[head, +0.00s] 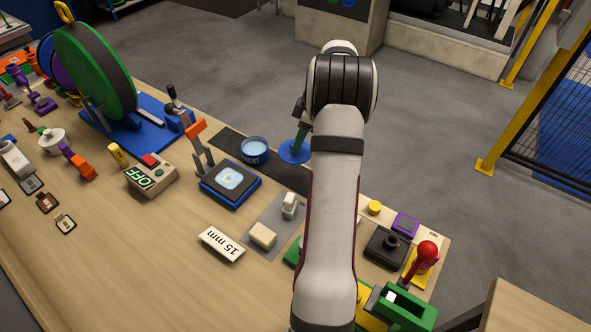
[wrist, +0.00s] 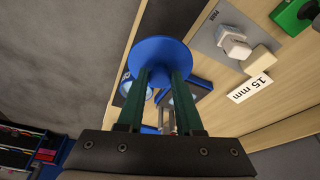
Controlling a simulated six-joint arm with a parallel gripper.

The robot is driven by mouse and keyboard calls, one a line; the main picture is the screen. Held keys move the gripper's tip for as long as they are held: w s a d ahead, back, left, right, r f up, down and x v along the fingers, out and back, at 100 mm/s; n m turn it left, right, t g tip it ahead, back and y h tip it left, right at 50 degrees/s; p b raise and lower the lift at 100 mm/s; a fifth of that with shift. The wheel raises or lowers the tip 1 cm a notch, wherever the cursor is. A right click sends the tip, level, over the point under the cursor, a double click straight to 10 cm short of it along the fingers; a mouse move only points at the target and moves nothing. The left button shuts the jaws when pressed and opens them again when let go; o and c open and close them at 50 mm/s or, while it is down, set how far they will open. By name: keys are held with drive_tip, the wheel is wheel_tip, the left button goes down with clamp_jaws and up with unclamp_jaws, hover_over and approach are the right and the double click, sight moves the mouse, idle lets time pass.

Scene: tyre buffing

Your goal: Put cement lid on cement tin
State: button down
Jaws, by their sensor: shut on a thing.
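The cement tin (head: 255,151) is a round blue tin, open at the top with pale blue contents, standing on the table near the far edge. The cement lid (head: 290,153) is a flat blue disc to the right of the tin, apart from it. My gripper (head: 302,138) is shut on the lid. In the wrist view the lid (wrist: 160,56) sits at the tips of the green fingers of my gripper (wrist: 158,78). The tin is partly hidden behind the fingers there. My arm hides part of the table's right side in the head view.
A blue-framed pad (head: 230,184) stands just in front of the tin. An orange-topped clamp (head: 199,145) and a green wheel on a blue stand (head: 95,75) are to the left. A grey mat (head: 272,232) holds pale blocks. The floor beyond the table edge is clear.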

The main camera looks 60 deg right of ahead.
drive_tip(key=w+r+m+h, duration=0.15)
drive_tip(key=w+m, duration=0.25)
drive_tip(key=w, duration=1)
drive_tip(key=shift+w+a+f, duration=0.1)
drive_tip(key=shift+a+f, duration=0.05)
drive_tip(key=shift+f, duration=1.2)
drive_tip(key=shift+w+a+f, duration=0.1)
drive_tip(key=shift+a+f, duration=0.05)
drive_tip(key=shift+f, duration=1.2)
drive_tip(key=shift+f, duration=0.85)
drive_tip(key=c, duration=0.5)
unclamp_jaws()
drive_tip(key=shift+c, duration=0.2)
drive_tip(key=shift+c, duration=0.6)
drive_tip(key=shift+y, duration=0.25)
drive_tip(key=v, duration=0.6)
